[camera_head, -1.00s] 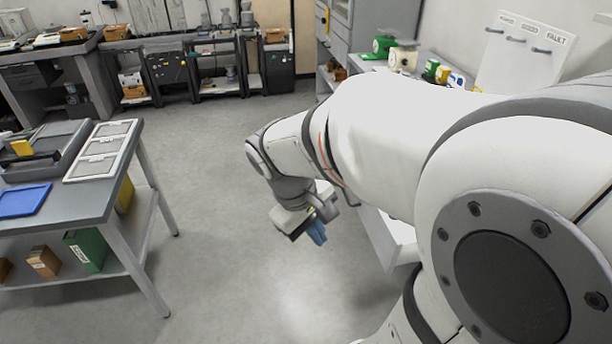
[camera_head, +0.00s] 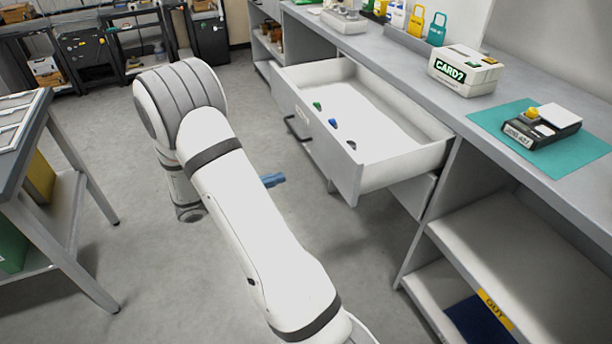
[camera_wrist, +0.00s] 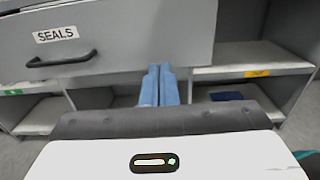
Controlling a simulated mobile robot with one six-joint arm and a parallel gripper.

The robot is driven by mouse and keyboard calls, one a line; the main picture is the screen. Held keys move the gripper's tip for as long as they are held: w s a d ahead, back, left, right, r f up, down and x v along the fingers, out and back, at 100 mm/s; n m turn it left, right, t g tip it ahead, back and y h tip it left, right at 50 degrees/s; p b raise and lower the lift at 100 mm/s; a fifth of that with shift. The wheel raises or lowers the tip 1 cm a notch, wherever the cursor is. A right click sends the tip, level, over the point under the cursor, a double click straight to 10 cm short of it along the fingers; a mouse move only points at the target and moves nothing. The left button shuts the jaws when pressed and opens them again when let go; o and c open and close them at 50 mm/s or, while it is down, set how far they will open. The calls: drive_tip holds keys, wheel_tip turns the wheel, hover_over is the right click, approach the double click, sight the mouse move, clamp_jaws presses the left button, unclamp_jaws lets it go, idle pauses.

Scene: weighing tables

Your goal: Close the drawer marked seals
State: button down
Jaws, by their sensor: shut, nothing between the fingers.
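The seals drawer (camera_head: 350,178) is pulled well out of the grey counter, with a few small green, blue and dark pieces inside. Its grey front with a dark handle and a label reading SEALS (camera_wrist: 56,35) fills the upper part of the wrist view. My gripper (camera_wrist: 159,70) is shut and empty. Its blue fingertips overlap the lower edge of the drawer front in the wrist view, right of the handle. In the head view my blue fingers (camera_head: 273,180) show left of the drawer front, apart from it. The rest of the gripper is hidden behind my arm.
The counter (camera_head: 400,70) bears a CARD? box (camera_head: 464,70) and a teal mat (camera_head: 585,152) with a small device. Open shelves, one with a yellow OUT label (camera_head: 495,309), lie below. A table (camera_head: 62,155) stands at the left. Floor between is clear.

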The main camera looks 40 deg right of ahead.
sight(334, 162)
drive_tip(key=b+x, duration=0.1)
drive_tip(key=x, duration=1.2)
drive_tip(key=shift+s+d, duration=0.2)
drive_tip(key=shift+d, duration=0.1)
